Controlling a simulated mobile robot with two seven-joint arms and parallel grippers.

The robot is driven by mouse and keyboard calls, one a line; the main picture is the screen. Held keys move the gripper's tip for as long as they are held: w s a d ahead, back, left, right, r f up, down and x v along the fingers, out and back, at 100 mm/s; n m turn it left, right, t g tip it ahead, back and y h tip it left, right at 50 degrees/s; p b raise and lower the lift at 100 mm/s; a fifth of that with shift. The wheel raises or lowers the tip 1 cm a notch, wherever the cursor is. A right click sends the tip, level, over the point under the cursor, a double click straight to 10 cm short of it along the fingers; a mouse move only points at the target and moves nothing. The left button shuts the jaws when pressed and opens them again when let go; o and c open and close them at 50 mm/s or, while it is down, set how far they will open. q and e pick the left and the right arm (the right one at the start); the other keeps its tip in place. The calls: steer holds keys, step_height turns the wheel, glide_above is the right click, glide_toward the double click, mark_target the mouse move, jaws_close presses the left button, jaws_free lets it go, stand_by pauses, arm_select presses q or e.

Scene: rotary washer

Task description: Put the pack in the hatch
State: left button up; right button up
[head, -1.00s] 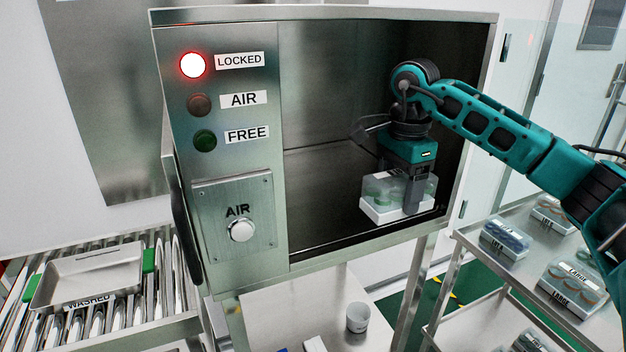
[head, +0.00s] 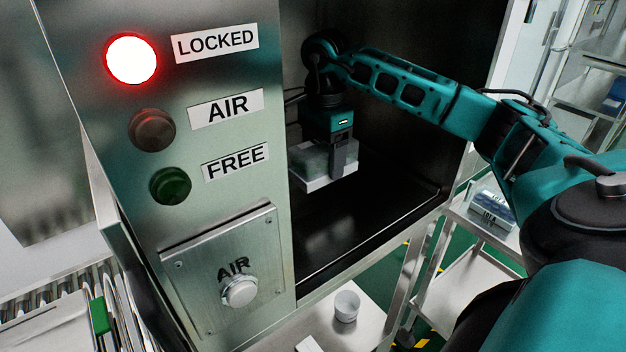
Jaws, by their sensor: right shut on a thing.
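The hatch (head: 390,235) is a steel box with an open front and a dark inside. My right gripper (head: 338,172) is inside it, shut on the pack (head: 322,180), a clear-topped box with a white base. The pack is toward the left and back of the opening and looks held above the hatch floor. The gripper and wrist hide part of it. My left gripper is not in view.
The panel left of the opening has a lit red LOCKED lamp (head: 131,59), dark AIR (head: 152,129) and FREE (head: 170,186) lamps, and an AIR button (head: 239,291). A cup (head: 347,306) stands below. A trolley holds a pack (head: 491,208) at right.

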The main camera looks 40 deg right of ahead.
mark_target(324, 145)
steer(key=shift+f, duration=3.05)
steer(key=shift+f, duration=0.15)
steer(key=o, duration=1.2)
steer(key=shift+c, duration=0.2)
step_height(324, 145, up, 12)
steer(key=shift+r, duration=0.2)
steer(key=shift+s+f, duration=0.1)
